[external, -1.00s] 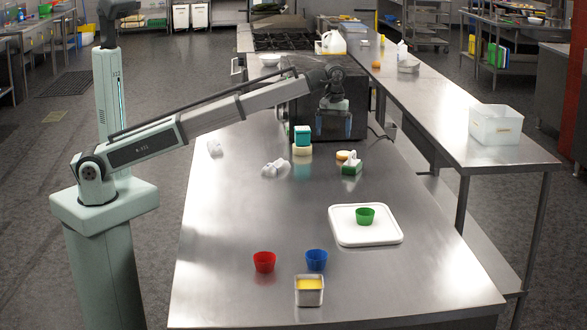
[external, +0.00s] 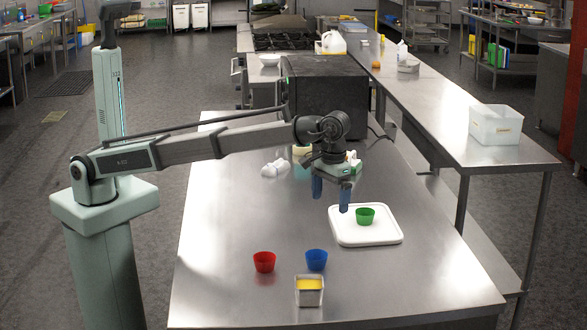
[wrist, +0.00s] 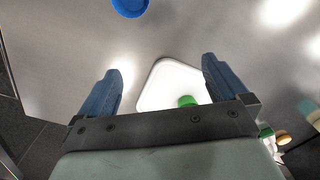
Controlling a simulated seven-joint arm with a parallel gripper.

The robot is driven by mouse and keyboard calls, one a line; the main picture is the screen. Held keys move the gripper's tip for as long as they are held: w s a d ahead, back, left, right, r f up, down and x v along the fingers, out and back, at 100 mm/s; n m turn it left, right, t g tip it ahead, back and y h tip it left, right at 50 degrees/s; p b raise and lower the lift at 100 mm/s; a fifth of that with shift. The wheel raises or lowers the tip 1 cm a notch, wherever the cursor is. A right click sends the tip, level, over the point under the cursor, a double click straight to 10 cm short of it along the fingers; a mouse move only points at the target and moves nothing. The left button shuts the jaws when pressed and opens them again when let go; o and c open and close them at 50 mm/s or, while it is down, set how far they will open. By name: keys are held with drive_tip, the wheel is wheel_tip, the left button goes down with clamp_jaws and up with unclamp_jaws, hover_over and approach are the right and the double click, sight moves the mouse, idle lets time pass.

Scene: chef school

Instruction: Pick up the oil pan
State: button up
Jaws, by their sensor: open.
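The oil pan appears to be the small square metal pan (external: 309,297) with yellow contents near the table's front edge in the external view. It does not show in the wrist view. My gripper (external: 330,208) is open and empty, pointing down above the table, behind the pan and near the left edge of the white tray. In the wrist view my gripper (wrist: 162,82) has its two blue fingers wide apart with nothing between them.
A blue cup (external: 316,260) and a red cup (external: 264,262) stand just behind the pan. A green cup (external: 365,216) sits on the white tray (external: 367,240). White crumpled items (external: 275,168) lie farther back. The table's left front is clear.

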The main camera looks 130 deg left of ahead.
sight(309, 286)
drive_tip(key=w+d+m, duration=0.5)
drive_tip(key=d+m, duration=0.6)
drive_tip(key=m, duration=0.2)
drive_tip(key=w+d+m, duration=0.5)
drive_tip(key=d+m, duration=0.6)
drive_tip(key=m, duration=0.2)
wheel_tip(309, 286, down, 9)
drive_tip(key=shift+d+r, duration=0.15)
drive_tip(key=shift+w+f, duration=0.15)
drive_tip(key=shift+f, duration=2.9)
drive_tip(key=shift+c, duration=0.2)
drive_tip(key=c, duration=1.2)
